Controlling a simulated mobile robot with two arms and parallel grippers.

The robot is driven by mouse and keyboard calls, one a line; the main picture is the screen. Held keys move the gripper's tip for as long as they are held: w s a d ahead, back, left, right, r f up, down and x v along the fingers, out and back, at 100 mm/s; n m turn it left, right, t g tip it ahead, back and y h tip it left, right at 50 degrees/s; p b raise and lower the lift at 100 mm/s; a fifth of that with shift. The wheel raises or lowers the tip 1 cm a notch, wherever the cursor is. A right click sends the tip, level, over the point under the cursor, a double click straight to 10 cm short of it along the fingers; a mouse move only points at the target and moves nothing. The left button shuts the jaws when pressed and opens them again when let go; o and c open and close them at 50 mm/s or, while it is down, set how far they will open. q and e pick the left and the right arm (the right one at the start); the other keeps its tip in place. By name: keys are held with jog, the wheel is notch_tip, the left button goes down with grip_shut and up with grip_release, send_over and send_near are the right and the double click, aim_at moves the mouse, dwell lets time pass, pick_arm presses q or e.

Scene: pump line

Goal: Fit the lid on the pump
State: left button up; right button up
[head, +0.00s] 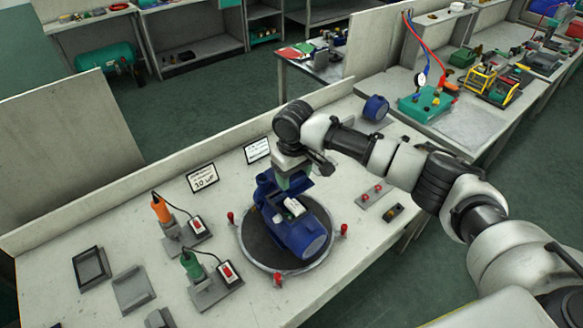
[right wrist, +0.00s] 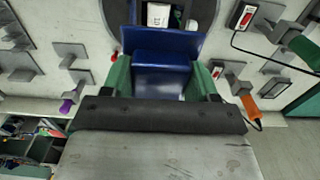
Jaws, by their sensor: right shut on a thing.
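The blue pump (head: 302,232) lies on a round dark turntable (head: 256,250) with red knobs around its rim. A white-labelled part shows on its top. My right gripper (head: 290,182) is over the back of the pump. In the right wrist view its green fingers (right wrist: 160,80) are shut on a blue piece, which looks like the lid (right wrist: 160,72); the piece has a wide plate at its far side. The head view shows blue (head: 268,190) beside the gripper, close to the pump. I cannot tell whether the held piece touches the pump. My left gripper is not in view.
An orange-handled tool (head: 161,208) and a green-handled tool (head: 191,266) stand in holders at the left, with red switch boxes beside them. Grey trays (head: 133,289) lie further left.

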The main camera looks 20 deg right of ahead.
jog(key=shift+s+f+b, duration=0.1)
jog(key=shift+f+b, duration=0.55)
jog(key=shift+f, duration=0.05)
notch_tip(320, 180, down, 4)
jog(key=b, duration=0.3)
jog(key=shift+a+r+b, duration=0.1)
jog(key=shift+b, duration=0.2)
jog(key=shift+f, duration=0.4)
jog(key=shift+p, duration=0.75)
jog(key=shift+p, duration=0.4)
jog(key=shift+f, duration=0.6)
dwell(0.8)
jog(key=shift+f+b, duration=0.5)
jog(key=shift+f, duration=0.65)
